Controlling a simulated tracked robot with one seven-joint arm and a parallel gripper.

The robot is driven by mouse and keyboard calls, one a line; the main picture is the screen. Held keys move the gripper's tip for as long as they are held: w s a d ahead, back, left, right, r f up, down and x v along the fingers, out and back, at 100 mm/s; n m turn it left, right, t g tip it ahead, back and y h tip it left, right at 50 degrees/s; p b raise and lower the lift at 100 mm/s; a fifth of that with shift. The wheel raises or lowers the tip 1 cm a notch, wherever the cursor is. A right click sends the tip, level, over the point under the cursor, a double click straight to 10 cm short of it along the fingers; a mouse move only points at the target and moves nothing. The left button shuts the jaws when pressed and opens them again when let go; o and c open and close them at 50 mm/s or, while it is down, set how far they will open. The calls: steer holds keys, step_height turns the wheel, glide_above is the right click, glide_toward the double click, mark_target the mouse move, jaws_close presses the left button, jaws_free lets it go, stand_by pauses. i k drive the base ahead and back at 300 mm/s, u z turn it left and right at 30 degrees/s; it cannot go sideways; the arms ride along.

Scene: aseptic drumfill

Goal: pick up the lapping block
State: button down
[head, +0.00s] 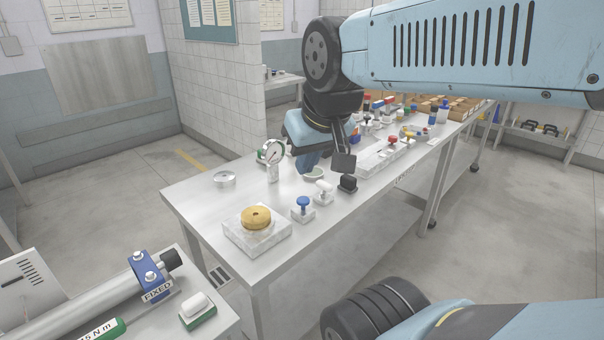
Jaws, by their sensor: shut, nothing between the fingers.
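No label marks the lapping block, and I cannot tell for certain which piece it is. A round gold-coloured disc (256,217) with a small centre hole lies on a pale stone slab (257,239) at the near left end of the steel bench.
A nearer bench at lower left holds a metal cylinder (92,300) and a green-based block (197,308).

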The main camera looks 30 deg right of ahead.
mark_target(347, 184)
steer(key=k, duration=0.9)
steer(key=z, duration=0.65)
steer(key=i, duration=1.05)
steer(key=u, duration=0.05)
